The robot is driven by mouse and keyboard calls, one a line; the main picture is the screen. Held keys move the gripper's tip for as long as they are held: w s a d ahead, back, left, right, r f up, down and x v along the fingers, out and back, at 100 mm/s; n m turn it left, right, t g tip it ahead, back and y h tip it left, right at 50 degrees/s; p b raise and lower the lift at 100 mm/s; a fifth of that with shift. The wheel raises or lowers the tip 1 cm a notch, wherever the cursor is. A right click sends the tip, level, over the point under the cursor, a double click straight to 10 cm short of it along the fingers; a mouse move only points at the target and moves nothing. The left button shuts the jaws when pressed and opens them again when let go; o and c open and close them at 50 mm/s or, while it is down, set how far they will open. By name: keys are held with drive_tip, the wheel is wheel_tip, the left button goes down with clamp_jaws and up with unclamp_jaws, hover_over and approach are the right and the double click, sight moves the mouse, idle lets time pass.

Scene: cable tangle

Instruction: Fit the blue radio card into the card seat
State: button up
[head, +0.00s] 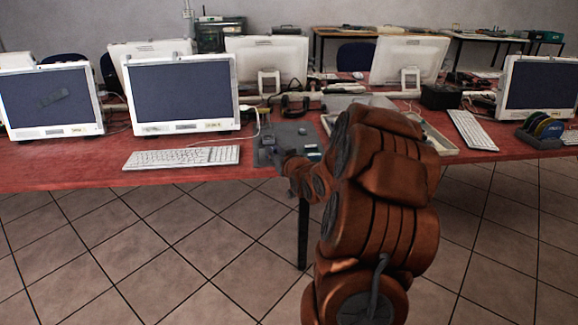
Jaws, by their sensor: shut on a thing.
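My gripper (270,151) is small and dark in the head view, low over the front of the grey mat (292,129) near the table's front edge. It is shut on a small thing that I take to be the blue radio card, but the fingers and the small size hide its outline. Small pale-blue and dark parts (312,149) lie just right of the gripper, partly behind my arm. I cannot make out the card seat clearly, nor whether the held thing touches it.
A white keyboard (182,158) and a monitor (182,95) stand left of the mat. A pale cable (257,118) hangs beside that monitor close to the gripper. A shallow tray (440,142) is behind my arm at right. A disc rack (545,130) stands at far right.

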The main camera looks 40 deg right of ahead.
drive_tip(key=s+d+f+m+h+b, duration=0.1)
drive_tip(key=s+d+f, duration=0.3)
drive_tip(key=d, duration=0.4)
drive_tip(key=shift+s+f+m+g+h+b, duration=0.4)
drive_tip(key=shift+h+b, duration=0.2)
drive_tip(key=shift+b, duration=0.2)
drive_tip(key=shift+w, duration=0.1)
drive_tip(key=x, duration=1)
drive_tip(key=r+x, duration=0.1)
drive_tip(key=x, duration=0.4)
drive_tip(key=shift+w+d, duration=0.15)
drive_tip(key=shift+d, duration=0.2)
drive_tip(key=shift+w+d+f, duration=0.15)
drive_tip(key=shift+w, duration=0.1)
drive_tip(key=shift+s+f, duration=0.1)
drive_tip(key=shift+f, duration=1.45)
drive_tip(key=shift+f, duration=0.2)
drive_tip(key=o, duration=0.8)
